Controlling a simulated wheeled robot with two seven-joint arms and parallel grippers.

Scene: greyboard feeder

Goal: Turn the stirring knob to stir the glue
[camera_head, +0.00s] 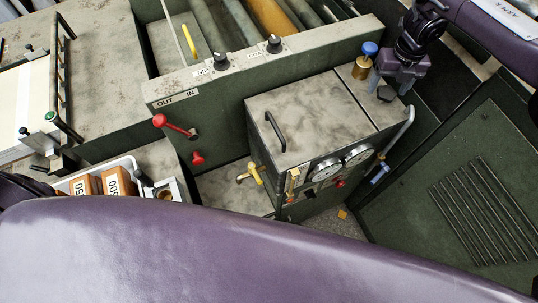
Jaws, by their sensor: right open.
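A green box with a worn grey lid (305,112) stands right of centre, and its narrow right-hand top strip carries two knob-like parts. One is a brass cylinder with a blue cap (369,50) at the back. The other is a small dark knob (386,93) nearer the front. No label shows which one is the stirring knob. My right gripper (392,84) comes from the upper right and hangs open just over this strip, right of the brass part and close above the dark knob. Whether it touches either is unclear.
The box front has two dials (325,169) and several small valves. A panel behind carries black knobs (221,61), a red lever (172,124) and an OUT/IN label. My purple body part covers the bottom.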

